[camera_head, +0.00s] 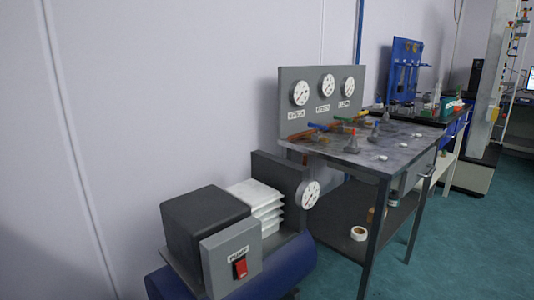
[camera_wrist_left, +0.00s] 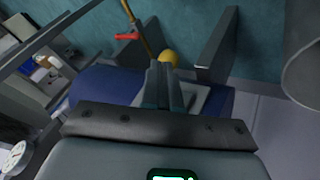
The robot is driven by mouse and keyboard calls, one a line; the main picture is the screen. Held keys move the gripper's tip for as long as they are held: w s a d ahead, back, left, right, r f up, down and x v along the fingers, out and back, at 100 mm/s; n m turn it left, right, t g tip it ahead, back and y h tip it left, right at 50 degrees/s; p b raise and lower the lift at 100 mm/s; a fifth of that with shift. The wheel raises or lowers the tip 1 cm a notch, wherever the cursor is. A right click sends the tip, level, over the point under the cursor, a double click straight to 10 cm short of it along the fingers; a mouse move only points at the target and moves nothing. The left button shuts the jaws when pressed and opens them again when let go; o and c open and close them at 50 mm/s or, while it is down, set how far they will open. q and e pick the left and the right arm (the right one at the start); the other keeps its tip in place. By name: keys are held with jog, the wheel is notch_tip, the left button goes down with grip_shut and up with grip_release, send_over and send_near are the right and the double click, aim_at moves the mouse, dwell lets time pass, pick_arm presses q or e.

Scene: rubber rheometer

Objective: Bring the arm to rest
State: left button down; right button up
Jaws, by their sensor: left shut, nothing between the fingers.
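My left gripper (camera_wrist_left: 166,85) shows in the left wrist view, with its two fingers together and nothing between them. Its dark mounting plate and grey body fill the bottom of that view. Behind the fingers lies part of a blue tank (camera_wrist_left: 103,86), and a yellow round part (camera_wrist_left: 169,59) shows just beyond the fingertips. I cannot tell how far the fingers are from these. No arm or gripper of mine shows in the head view.
A pump unit with a black box (camera_head: 205,220), red switch (camera_head: 240,268) and blue tank (camera_head: 285,268) stands front left in the head view. Behind it is a workbench (camera_head: 365,152) with a gauge panel (camera_head: 291,85). A red valve handle (camera_wrist_left: 129,37) shows in the wrist view. Teal floor (camera_head: 470,240) is clear at right.

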pick_arm(q)
jog(key=s+a+f+g, duration=0.25)
jog(key=s+f, duration=0.35)
jog(key=s, duration=0.4)
jog(key=s+a+f+g, duration=0.1)
jog(key=s+f+g, duration=0.4)
jog(key=s, duration=0.5)
notch_tip(320, 180, up, 27)
jog(key=m+t+p, duration=0.1)
jog(key=p, duration=2.7)
jog(key=shift+s+r+p, duration=0.2)
jog(key=shift+p, duration=0.1)
jog(key=shift+t, duration=0.25)
